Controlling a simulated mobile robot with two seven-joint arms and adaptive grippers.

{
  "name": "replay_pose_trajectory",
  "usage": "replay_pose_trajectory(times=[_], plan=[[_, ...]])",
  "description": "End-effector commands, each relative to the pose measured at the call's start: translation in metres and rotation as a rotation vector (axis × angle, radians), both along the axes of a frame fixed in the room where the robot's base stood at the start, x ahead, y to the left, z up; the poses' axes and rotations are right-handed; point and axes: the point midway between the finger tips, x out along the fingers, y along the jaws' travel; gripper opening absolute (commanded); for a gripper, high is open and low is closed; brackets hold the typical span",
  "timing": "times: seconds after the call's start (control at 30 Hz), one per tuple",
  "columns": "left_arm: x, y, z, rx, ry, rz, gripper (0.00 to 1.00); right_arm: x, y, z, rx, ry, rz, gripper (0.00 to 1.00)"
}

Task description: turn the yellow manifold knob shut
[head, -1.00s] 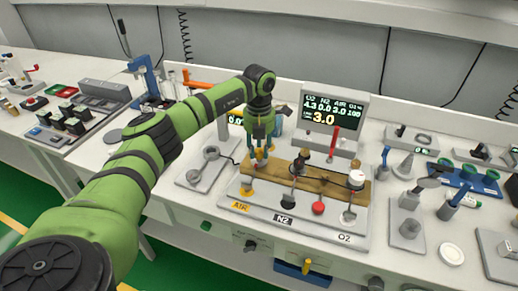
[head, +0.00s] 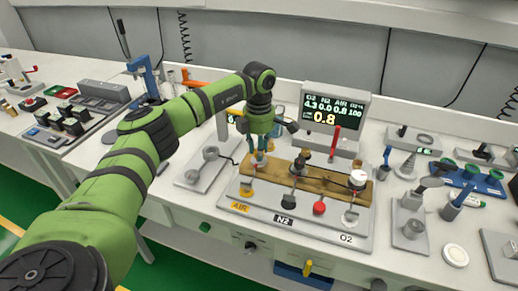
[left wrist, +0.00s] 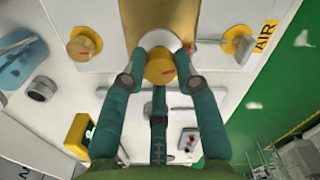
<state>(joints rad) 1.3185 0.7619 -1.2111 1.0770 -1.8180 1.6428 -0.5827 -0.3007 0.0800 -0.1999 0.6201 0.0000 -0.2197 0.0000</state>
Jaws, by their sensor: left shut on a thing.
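A display (head: 334,112) behind the bar reads 4.3, 0.0, 0.8 and 100, with a large 0.8 below. My right gripper is not in view.
A yellow fitting (head: 246,192) stands in front of the bar above the AIR label (head: 240,208). A dark knob (head: 301,162) and a white knob (head: 357,178) are farther along the bar. A red upright lever (head: 334,141) stands behind it. Grey fixtures flank the manifold.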

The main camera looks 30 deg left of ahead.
Motion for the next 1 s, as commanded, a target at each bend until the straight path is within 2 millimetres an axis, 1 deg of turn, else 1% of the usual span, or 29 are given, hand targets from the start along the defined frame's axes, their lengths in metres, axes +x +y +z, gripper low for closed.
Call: replay_pose_trajectory(times=[0.03, 0.2, 0.4, 0.63, 1.0], plan=[[-0.0015, 0.0000, -0.0025, 0.001, 0.006, -0.040, 0.00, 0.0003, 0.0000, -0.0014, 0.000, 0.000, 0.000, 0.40], [-0.0014, -0.0001, -0.0022, 0.000, 0.006, -0.159, 0.00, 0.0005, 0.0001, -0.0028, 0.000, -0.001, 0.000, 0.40], [-0.0014, -0.0002, -0.0023, 0.000, 0.006, -0.256, 0.00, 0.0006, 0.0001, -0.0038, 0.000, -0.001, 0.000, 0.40], [-0.0016, 0.0000, -0.0023, -0.001, 0.007, -0.310, 0.00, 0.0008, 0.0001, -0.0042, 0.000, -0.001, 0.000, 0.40], [-0.0016, 0.0000, -0.0023, 0.000, 0.008, -0.319, 0.00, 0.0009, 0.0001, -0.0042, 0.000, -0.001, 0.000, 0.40]])
